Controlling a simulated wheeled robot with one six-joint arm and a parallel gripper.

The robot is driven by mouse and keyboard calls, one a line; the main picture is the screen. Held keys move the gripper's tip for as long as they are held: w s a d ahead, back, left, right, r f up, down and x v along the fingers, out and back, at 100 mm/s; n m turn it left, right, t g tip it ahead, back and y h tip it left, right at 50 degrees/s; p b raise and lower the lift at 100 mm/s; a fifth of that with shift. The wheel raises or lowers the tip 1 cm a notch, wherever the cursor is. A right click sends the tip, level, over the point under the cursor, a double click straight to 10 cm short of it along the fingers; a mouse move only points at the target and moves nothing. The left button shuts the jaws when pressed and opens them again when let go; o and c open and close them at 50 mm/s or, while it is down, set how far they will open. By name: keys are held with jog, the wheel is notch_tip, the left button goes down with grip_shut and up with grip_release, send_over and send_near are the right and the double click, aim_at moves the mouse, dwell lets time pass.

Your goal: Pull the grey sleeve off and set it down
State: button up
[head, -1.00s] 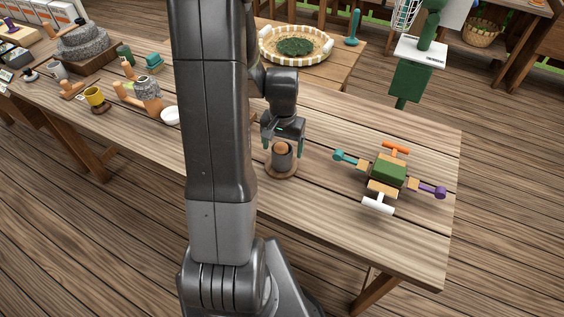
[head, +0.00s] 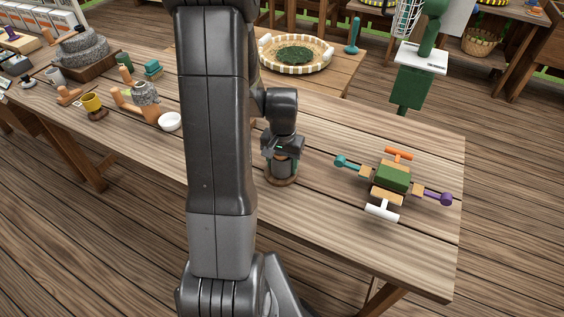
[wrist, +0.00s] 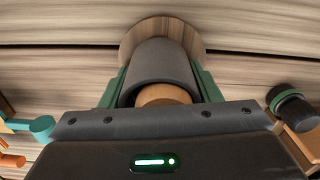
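The grey sleeve (wrist: 160,72) is a short dark tube around a wooden peg (wrist: 163,94), whose end shows inside the near opening. The peg stands upright on a round wooden base (head: 281,181) on the table. My gripper (head: 281,170) is lowered over the sleeve from above. In the wrist view its green fingers (wrist: 160,88) lie on both sides of the sleeve, very close to its wall. I cannot tell whether they press on it. The sleeve still surrounds the peg.
A toy-like assembly with a green block (head: 392,178) and coloured knobs stands to the right. A white bowl (head: 170,122) and a yellow cup (head: 92,103) stand left. A dark green-banded cylinder (wrist: 290,106) is nearby in the wrist view. Bare table (head: 335,222) lies in front.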

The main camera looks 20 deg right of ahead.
jog(key=c, duration=0.4)
jog(key=o, duration=0.5)
jog(key=c, duration=0.6)
jog(key=shift+r, duration=0.1)
jog(key=shift+r, duration=0.1)
jog(key=shift+r+p, duration=3.6)
jog(key=shift+r, duration=1.3)
jog(key=shift+r+p, duration=1.4)
jog(key=shift+r, duration=0.65)
